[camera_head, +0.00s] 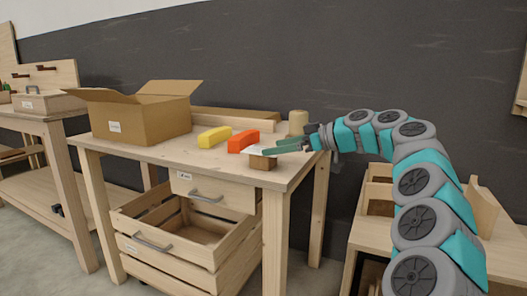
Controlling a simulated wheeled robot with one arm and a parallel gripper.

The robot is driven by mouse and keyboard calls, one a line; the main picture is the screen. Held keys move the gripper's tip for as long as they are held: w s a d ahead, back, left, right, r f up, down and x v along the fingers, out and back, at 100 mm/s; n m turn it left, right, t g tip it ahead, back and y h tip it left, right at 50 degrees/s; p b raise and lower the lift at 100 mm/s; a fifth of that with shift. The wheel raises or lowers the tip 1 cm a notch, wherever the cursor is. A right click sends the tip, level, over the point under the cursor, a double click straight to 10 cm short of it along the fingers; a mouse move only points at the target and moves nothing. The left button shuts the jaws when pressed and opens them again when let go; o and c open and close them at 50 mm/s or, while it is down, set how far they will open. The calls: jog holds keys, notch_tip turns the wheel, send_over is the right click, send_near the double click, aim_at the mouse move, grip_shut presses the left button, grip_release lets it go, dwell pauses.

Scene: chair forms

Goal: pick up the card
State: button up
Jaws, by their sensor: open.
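A thin white card (256,150) lies near the right end of the wooden workbench (150,152). It seems to rest on a small brown wooden block (262,163) and is partly hidden by my gripper. My gripper (281,146) reaches in from the right, with its green-grey fingers over the card's right part. The fingers are open and at about the card's height. Whether they touch the card or straddle its edge cannot be told from this view.
An orange-red block (243,141) stands just left of the card, with a yellow block (214,137) beyond it. An open cardboard box (145,118) takes up the left. A tan cylinder (298,122) stands behind my gripper. The bench's front left is clear.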

jog(key=x, duration=0.5)
jog(key=shift+f, duration=0.3)
jog(key=c, duration=1)
jog(key=shift+o, duration=0.2)
jog(key=shift+r, duration=0.1)
